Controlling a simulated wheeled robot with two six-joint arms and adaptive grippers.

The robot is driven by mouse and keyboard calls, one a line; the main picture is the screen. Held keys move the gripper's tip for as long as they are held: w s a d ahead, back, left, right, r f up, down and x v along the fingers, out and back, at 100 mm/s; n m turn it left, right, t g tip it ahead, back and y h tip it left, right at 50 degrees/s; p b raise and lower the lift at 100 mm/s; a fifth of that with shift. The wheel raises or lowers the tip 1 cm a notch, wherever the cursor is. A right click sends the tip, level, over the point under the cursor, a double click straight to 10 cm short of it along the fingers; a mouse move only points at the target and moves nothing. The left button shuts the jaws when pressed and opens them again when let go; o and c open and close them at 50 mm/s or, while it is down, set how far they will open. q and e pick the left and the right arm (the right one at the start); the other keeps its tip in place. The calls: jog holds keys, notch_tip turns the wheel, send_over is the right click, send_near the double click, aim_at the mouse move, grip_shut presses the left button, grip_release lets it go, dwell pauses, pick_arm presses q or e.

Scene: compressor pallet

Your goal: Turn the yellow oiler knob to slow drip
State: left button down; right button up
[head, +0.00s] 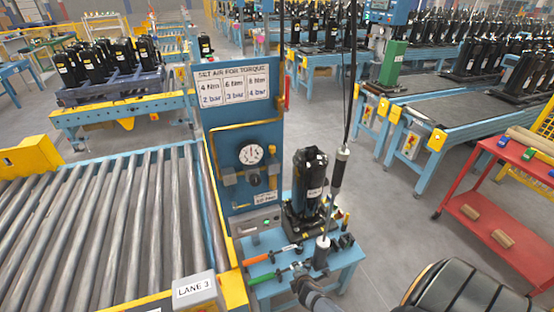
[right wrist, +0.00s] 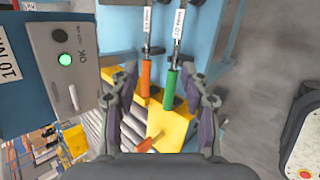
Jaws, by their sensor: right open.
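The blue air panel (head: 240,110) stands at the end of the roller conveyor. It carries a white round gauge (head: 250,154) with grey and dark air fittings (head: 254,179) around and below it. I cannot pick out a yellow oiler knob among these fittings; they are small and dark. My right gripper (head: 299,272) is low in front of the small blue bench, below the panel. In the right wrist view the right gripper (right wrist: 162,78) is open, its fingers apart on either side of the orange handle (right wrist: 145,80) and green handle (right wrist: 170,90). My left gripper is not in view.
A black compressor (head: 306,185) stands on the blue bench (head: 335,262), with a hanging tool (head: 335,175) beside it. A grey box with a green light (right wrist: 65,60) is close at left in the wrist view. A red cart (head: 505,225) stands right; grey floor lies between.

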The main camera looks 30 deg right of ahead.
jog(key=s+a+f+m+g+y+b, duration=0.1)
jog(key=s+a+f+m+g, duration=0.2)
jog(key=s+f+m, duration=0.45)
jog(key=s+a+f+m+g+y+b, duration=0.1)
jog(key=s+a+f+m+g, duration=0.3)
jog(key=s, duration=0.6)
jog(key=w+a+r+t+y+p, duration=0.15)
jog(key=w+r, duration=0.35)
jog(key=r, duration=0.7)
jog(key=w+r+t+y+p, duration=0.15)
jog(key=w+r, duration=0.25)
jog(key=r, duration=0.8)
jog(key=w+a+r+t+p, duration=0.1)
jog(key=w+r+t+p, duration=0.3)
jog(key=r, duration=0.8)
jog(key=m+t+y, duration=0.2)
jog(key=t, duration=0.4)
send_near(274, 149)
jog(key=shift+n+g, duration=0.25)
jog(key=shift+g, duration=0.05)
jog(key=b+x, duration=0.4)
jog(key=x, duration=0.4)
jog(key=shift+w, duration=0.45)
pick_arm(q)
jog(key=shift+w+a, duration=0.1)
